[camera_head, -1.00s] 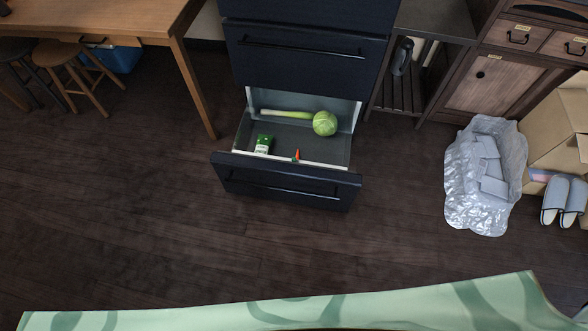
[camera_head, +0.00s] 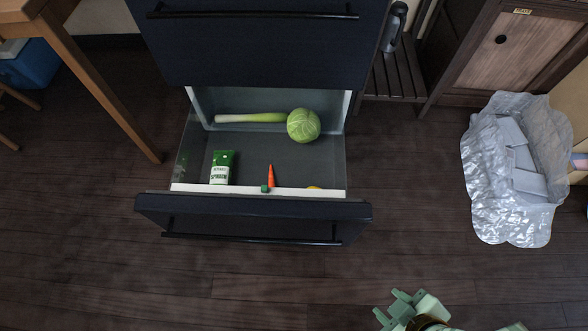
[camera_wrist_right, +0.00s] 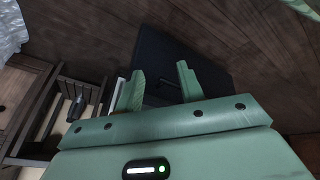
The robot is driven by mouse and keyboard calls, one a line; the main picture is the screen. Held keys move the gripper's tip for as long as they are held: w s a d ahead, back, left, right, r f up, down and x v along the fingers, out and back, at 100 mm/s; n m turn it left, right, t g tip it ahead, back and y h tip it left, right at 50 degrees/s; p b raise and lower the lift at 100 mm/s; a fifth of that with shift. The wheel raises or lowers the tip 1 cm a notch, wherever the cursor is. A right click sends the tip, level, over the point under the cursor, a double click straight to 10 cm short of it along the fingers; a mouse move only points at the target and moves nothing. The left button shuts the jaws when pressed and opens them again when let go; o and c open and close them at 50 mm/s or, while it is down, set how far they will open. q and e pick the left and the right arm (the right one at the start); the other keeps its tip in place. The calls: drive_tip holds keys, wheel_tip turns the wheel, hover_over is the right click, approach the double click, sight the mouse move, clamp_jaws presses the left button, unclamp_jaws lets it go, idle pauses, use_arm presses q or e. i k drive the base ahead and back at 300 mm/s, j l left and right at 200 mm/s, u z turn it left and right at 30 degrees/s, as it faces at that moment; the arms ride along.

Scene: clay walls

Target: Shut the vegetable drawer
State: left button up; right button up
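The vegetable drawer (camera_head: 190,214) is the bottom drawer of a dark blue cabinet (camera_head: 255,45) and stands pulled out. It has a long dark bar handle (camera_head: 250,239) on its front. Inside are a leek (camera_head: 250,118), a green cabbage (camera_head: 303,125), a spinach packet (camera_head: 222,168), a carrot (camera_head: 271,177) and a partly hidden orange item (camera_head: 314,187). My right gripper (camera_head: 398,303) is low in the head view, apart from the drawer, to the right of its front. In the right wrist view its fingers (camera_wrist_right: 159,86) are spread and empty, with dark furniture beyond. My left gripper is out of view.
A crumpled silvery packing bag (camera_head: 515,165) lies on the floor at the right. A slatted shelf (camera_head: 395,80) and a wooden cabinet (camera_head: 505,50) stand right of the fridge-like unit. A table leg (camera_head: 105,95) is at left. The floor before the drawer is clear.

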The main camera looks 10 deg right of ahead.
sight(316, 217)
drive_tip(key=k+j, duration=0.2)
drive_tip(key=k, duration=0.25)
drive_tip(key=k+j, duration=0.15)
drive_tip(key=k, duration=0.25)
